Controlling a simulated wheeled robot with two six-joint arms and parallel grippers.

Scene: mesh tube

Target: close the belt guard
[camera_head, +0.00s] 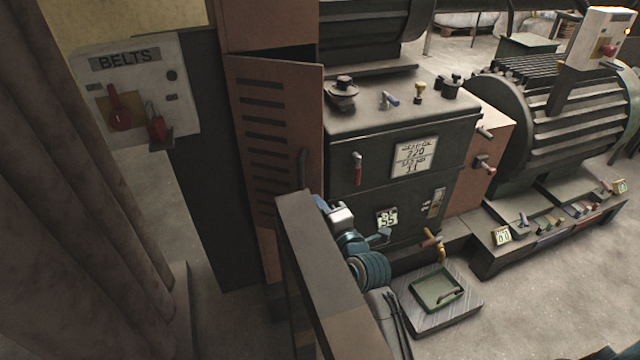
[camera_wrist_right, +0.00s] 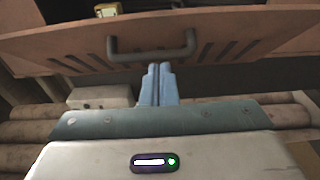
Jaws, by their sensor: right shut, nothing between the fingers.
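The belt guard (camera_head: 270,125) is an orange-brown slatted door on the machine's left part. It stands ajar, with a dark gap along its top edge. Its dark handle (camera_head: 302,168) is near the door's right edge. In the right wrist view the guard (camera_wrist_right: 225,50) spans the top, with the U-shaped handle (camera_wrist_right: 150,56) on its face. My right gripper (camera_head: 322,203) is beside the guard, below and right of the handle. In the wrist view its blue fingers (camera_wrist_right: 158,68) are shut and empty, just below the handle; I cannot tell whether they touch it. My left gripper is not in view.
A brown-topped dark barrier (camera_head: 330,265) stands in front of the guard, beside my right arm. A white BELTS panel (camera_head: 135,90) is at left. The dark gearbox (camera_head: 400,125) with valves and the ribbed motor (camera_head: 560,120) stand right.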

